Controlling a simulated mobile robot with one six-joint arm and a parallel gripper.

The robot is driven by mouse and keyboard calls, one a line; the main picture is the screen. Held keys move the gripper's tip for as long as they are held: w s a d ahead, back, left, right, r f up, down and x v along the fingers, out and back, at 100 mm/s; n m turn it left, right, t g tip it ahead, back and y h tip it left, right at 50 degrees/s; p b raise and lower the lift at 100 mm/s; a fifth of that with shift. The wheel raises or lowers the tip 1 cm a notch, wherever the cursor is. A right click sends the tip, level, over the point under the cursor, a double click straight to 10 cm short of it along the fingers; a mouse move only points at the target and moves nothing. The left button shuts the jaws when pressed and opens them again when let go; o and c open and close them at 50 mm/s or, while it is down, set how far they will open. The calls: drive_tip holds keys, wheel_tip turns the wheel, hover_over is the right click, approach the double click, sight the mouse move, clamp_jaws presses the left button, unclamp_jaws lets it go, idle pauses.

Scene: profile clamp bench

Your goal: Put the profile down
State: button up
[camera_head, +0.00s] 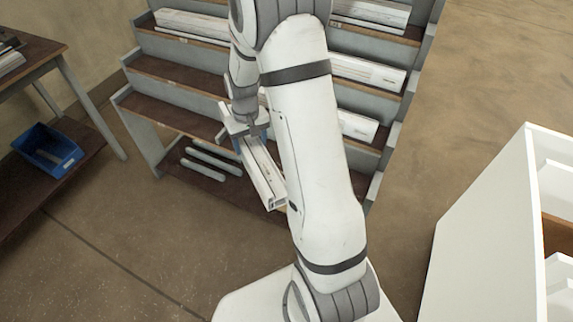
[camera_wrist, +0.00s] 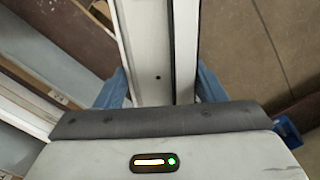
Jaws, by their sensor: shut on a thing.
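A long white profile (camera_head: 262,172) is held in my gripper (camera_head: 246,138) in front of the stepped shelf, its near end pointing toward the lower right of the head view. In the wrist view the profile (camera_wrist: 150,50) runs upward between the two blue fingers of my gripper (camera_wrist: 155,90), which are shut on it. The profile is in the air, apart from the floor as far as I can tell. My arm hides part of the shelf and some of the profile's surroundings.
A stepped shelf (camera_head: 165,72) holds white profiles (camera_head: 368,72) on several levels. Grey bars (camera_head: 213,160) lie on its lowest board. A blue bin (camera_head: 47,150) sits at left under a table (camera_head: 30,50). A white cabinet (camera_head: 480,230) stands at right. Open floor lies between.

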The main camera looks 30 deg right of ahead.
drive_tip(key=shift+w+d+f+b, duration=0.15)
drive_tip(key=shift+d+f+b, duration=0.15)
drive_tip(key=shift+b, duration=0.1)
drive_tip(key=w+d+f+n+b, duration=0.2)
drive_tip(key=d+f+n+b, duration=0.15)
drive_tip(key=d+b, duration=0.45)
drive_tip(key=w+d+f+n+b, duration=0.2)
drive_tip(key=d+f+n+b, duration=0.15)
drive_tip(key=d+b, duration=0.4)
drive_tip(key=shift+n, duration=0.3)
drive_tip(key=f+b, duration=0.2)
drive_tip(key=f, duration=0.7)
drive_tip(key=shift+s, duration=0.2)
drive_tip(key=o, duration=0.8)
drive_tip(key=shift+f, duration=0.2)
drive_tip(key=shift+o, duration=1.2)
drive_tip(key=shift+r, duration=0.1)
